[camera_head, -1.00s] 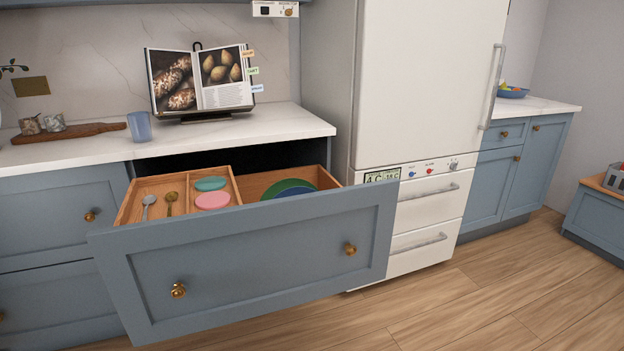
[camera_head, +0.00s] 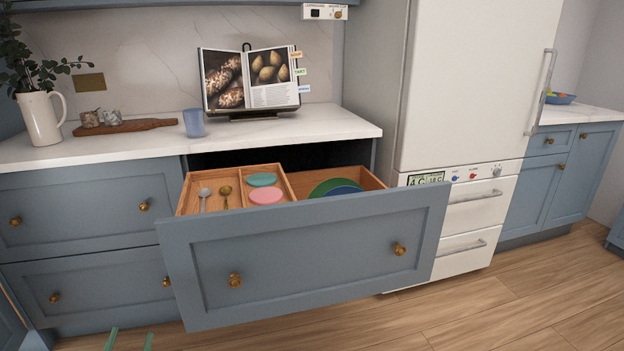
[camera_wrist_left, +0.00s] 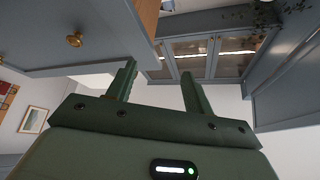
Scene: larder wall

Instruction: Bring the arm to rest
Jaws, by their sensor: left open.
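My left gripper (camera_head: 129,341) shows only as two green fingertips at the bottom edge of the head view, low in front of the lower left cabinet. In the left wrist view its fingers (camera_wrist_left: 160,84) stand apart with nothing between them. The gripper is open and empty, and apart from the drawer in the head view. My right gripper is in no view. The wide blue-grey drawer (camera_head: 318,248) is pulled out; it holds a grey spoon (camera_head: 204,199), a brass spoon (camera_head: 226,196), a teal lid (camera_head: 262,180), a pink lid (camera_head: 266,197) and a green plate (camera_head: 335,187).
The open drawer juts out over the floor. The counter (camera_head: 285,128) holds a cookbook on a stand (camera_head: 252,83), a blue cup (camera_head: 194,122), a wooden board (camera_head: 125,127) and a white jug (camera_head: 42,117). The fridge (camera_head: 470,80) stands to the right. Floor (camera_head: 520,290) is clear at front right.

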